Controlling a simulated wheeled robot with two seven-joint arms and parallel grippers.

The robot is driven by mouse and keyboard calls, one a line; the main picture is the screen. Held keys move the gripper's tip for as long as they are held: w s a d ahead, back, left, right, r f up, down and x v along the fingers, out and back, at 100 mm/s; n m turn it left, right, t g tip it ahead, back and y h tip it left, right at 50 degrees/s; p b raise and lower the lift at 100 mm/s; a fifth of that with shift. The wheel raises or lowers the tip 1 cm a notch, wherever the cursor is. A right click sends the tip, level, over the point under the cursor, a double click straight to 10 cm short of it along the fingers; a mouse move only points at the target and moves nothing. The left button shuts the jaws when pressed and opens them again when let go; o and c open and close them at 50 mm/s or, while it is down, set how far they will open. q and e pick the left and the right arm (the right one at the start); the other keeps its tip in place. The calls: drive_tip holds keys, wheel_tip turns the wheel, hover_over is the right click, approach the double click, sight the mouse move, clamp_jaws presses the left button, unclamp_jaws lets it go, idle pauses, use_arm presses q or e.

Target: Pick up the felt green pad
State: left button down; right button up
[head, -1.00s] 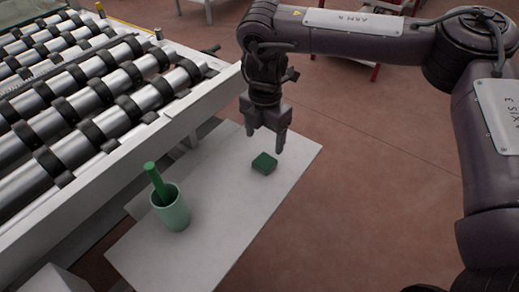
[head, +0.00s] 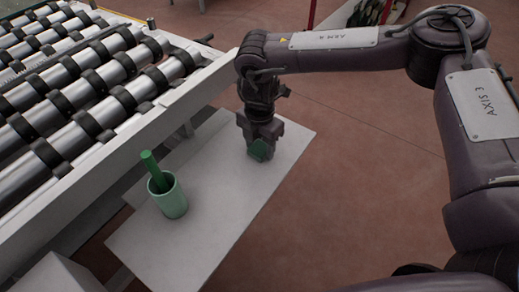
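The felt green pad (head: 261,150) is a small dark green block at the far part of the white table (head: 215,215). My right gripper (head: 262,152) points down and is right at the pad, with its fingers beside or around it. The fingers are dark and partly hidden by the pad and the gripper body, so I cannot tell whether they are shut on it. I cannot tell whether the pad touches the table or is slightly raised. My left gripper is not in view.
A light green cup (head: 170,200) with a green stick (head: 153,168) leaning in it stands on the table left of the pad. A roller conveyor (head: 100,90) runs along the left. The table between cup and pad is clear.

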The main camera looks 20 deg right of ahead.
drive_tip(key=c, duration=0.6)
